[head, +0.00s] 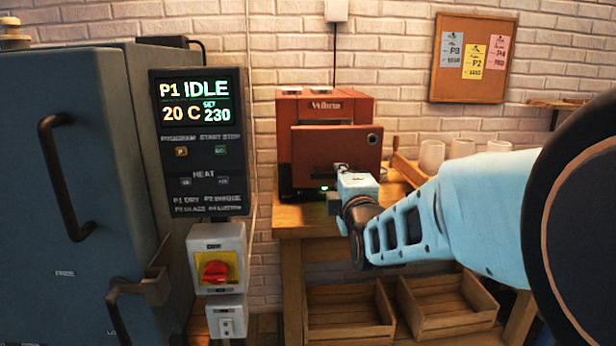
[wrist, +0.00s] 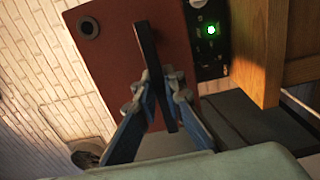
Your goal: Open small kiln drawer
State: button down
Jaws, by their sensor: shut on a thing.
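The small red kiln (head: 283,115) stands on a wooden table behind my arm. Its red drawer front (head: 336,143) is offset from the body and seems to stand forward of it; how far, I cannot tell. The drawer front also fills the upper middle of the wrist view (wrist: 118,55). A dark bar handle (wrist: 147,45) crosses it. My gripper (wrist: 160,88) is shut on this handle, one blue finger on each side. In the head view my gripper (head: 345,178) is at the drawer's lower edge, and the handle is mostly hidden behind it.
A large blue-grey kiln (head: 90,180) with a control panel (head: 200,140) reading IDLE fills the left. A switch box with a red knob (head: 215,271) hangs below. White cups (head: 431,155) stand right of the small kiln. Wooden crates (head: 348,318) sit under the table.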

jog(key=c, duration=2)
grip_release()
